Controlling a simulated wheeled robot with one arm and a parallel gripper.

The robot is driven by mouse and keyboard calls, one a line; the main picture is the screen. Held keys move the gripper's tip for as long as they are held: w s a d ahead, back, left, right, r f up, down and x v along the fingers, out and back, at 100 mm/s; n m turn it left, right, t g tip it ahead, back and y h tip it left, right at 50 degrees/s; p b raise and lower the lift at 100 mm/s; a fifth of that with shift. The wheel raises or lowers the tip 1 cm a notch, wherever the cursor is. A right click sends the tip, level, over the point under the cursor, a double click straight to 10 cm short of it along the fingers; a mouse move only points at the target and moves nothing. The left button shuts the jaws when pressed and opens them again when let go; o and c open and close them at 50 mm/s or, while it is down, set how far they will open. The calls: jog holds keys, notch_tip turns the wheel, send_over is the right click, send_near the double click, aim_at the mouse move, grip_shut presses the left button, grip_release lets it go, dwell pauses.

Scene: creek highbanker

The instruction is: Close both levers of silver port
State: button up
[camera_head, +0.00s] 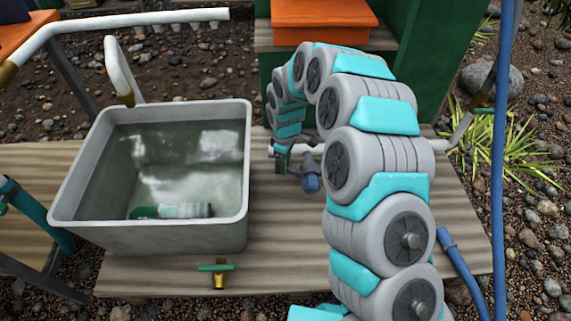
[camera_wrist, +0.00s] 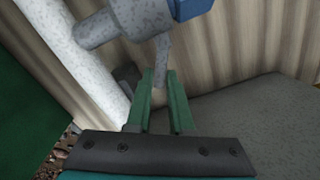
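The silver port is a speckled grey fitting (camera_wrist: 108,30) on a pale pipe (camera_wrist: 75,60) with a blue end (camera_wrist: 190,8) in the wrist view. It also shows in the head view as a grey fitting with a blue end (camera_head: 310,180), partly behind my arm. A thin grey lever (camera_wrist: 162,72) hangs from the fitting. My gripper (camera_wrist: 160,85) has two green fingers set apart, with the lever's lower end at or between their tips. I cannot tell whether they touch it. A darker grey piece (camera_wrist: 128,76), perhaps the other lever, lies beside the left finger. In the head view my gripper (camera_head: 283,158) is left of the fitting.
A grey tub of water (camera_head: 75,205) holding a green-and-white bottle (camera_head: 175,210) stands on the wooden deck (camera_head: 280,260), left of my arm. A brass valve with a green handle (camera_head: 217,270) is in front. A blue pipe (camera_head: 500,150) stands at right.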

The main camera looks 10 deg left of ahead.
grip_shut()
jog(key=shift+w+m, duration=0.1)
jog(key=shift+m, duration=0.2)
jog(key=shift+w+d+m+b, duration=0.15)
jog(key=shift+w+d+m, duration=0.3)
jog(key=shift+m, duration=1.3)
jog(key=shift+w+d+m+b, duration=0.15)
jog(key=shift+w+d+m, duration=0.3)
jog(key=shift+m, duration=1.35)
jog(key=shift+w+d+m+b, duration=0.15)
jog(key=shift+w+d+m, duration=0.3)
jog(key=shift+m, duration=1.3)
jog(key=shift+w, duration=0.1)
